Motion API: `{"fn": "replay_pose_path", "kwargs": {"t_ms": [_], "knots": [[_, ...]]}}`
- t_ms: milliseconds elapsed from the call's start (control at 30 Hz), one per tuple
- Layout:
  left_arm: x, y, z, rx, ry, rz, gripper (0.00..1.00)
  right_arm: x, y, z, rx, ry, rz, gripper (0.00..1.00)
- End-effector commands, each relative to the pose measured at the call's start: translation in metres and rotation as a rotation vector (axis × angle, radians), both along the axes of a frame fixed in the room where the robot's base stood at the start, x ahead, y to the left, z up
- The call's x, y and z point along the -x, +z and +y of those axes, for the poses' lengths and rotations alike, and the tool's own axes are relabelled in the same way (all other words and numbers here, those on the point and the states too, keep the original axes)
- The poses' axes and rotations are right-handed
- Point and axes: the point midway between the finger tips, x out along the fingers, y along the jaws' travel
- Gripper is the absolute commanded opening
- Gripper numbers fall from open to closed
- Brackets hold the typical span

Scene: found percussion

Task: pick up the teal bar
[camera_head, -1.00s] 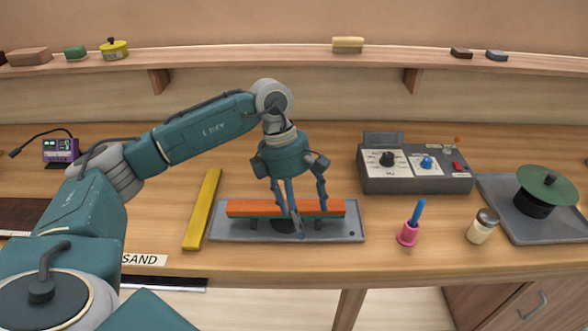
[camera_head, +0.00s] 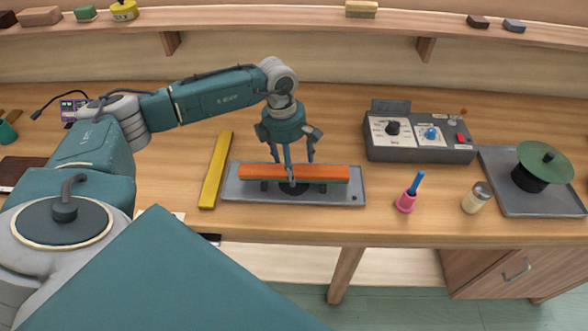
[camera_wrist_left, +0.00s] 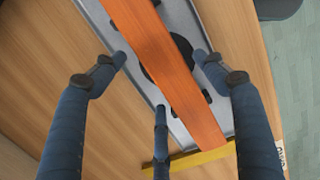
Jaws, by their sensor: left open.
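The teal bar (camera_head: 336,183) shows only as a thin green-teal edge under the orange bar (camera_head: 325,172), which hides most of it. Both are above the grey tray (camera_head: 232,190), around a dark round part. My left gripper (camera_head: 292,169) is over the middle of the bars, open and empty. In the left wrist view its spread fingers (camera_wrist_left: 160,76) appear on both sides of the orange bar (camera_wrist_left: 172,75), with a third finger in front; I cannot tell whether any touches. No teal shows there. My right gripper is not in view.
A yellow bar (camera_head: 215,172) lies left of the tray. To the right are a pink cup with a blue stick (camera_head: 406,202), a jar (camera_head: 476,197), a grey control box (camera_head: 417,145) and a tray with a green-topped object (camera_head: 545,164). A shelf runs behind.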

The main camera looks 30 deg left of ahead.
Motion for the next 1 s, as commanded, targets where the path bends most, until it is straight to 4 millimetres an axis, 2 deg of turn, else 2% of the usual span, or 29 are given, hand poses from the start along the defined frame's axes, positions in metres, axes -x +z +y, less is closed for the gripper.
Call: {"fn": "replay_pose_path", "kwargs": {"t_ms": [133,367,600,633,1000], "knots": [[-0.0002,-0.0114,-0.001,-0.001,0.0,0.001,0.72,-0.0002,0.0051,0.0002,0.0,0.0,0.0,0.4],[-0.0006,-0.013,-0.0011,-0.001,0.0,-0.001,0.7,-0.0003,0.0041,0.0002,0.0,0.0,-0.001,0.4],[-0.0006,-0.0126,-0.0011,0.0,0.0,0.0,0.22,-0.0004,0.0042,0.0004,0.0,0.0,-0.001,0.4],[-0.0006,-0.0126,-0.0011,0.0,0.0,0.0,0.18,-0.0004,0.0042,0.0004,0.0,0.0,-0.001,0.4],[-0.0018,-0.0066,-0.0011,0.0,0.0,-0.004,0.18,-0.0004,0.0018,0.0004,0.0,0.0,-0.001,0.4]]}}
